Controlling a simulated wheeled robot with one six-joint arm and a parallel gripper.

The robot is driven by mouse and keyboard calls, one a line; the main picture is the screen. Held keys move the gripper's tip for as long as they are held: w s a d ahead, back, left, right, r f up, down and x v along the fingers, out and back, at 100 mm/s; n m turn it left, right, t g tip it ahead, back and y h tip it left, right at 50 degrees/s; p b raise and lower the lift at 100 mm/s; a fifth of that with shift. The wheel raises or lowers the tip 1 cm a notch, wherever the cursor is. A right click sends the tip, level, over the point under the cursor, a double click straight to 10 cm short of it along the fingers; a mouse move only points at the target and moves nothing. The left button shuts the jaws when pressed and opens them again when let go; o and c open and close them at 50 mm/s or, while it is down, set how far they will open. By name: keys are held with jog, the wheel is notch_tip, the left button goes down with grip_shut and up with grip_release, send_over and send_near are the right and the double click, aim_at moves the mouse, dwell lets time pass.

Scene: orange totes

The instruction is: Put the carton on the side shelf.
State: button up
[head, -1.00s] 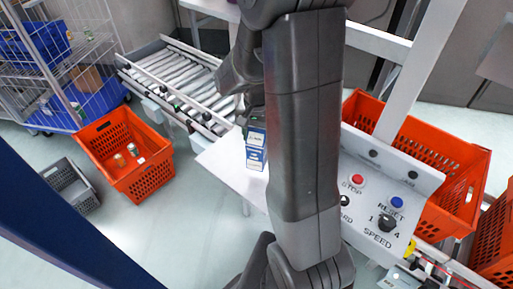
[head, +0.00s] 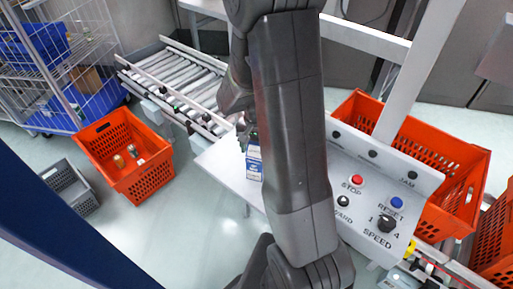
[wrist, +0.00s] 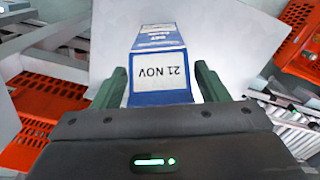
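The carton is a blue and white box with "21 NOV" on its end. In the head view the carton (head: 254,164) shows just left of my arm, over the white side shelf (head: 222,165). The shelf also shows as a pale flat surface in the wrist view (wrist: 115,45). I cannot tell whether the carton's base touches the shelf. My arm hides most of the gripper in the head view.
A roller conveyor (head: 180,85) lies behind the shelf. An orange tote (head: 125,155) with small items stands on the floor at left, beside a grey crate (head: 70,188). A control panel (head: 370,200) and another orange tote (head: 440,170) are close on the right.

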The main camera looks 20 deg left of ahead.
jog(key=shift+o, duration=0.2)
jog(key=shift+r, duration=0.1)
notch_tip(320, 180, up, 12)
jog(key=shift+r, duration=0.1)
dwell(0.4)
notch_tip(320, 180, down, 12)
jog(key=shift+f, duration=0.15)
jog(key=shift+r, duration=1.3)
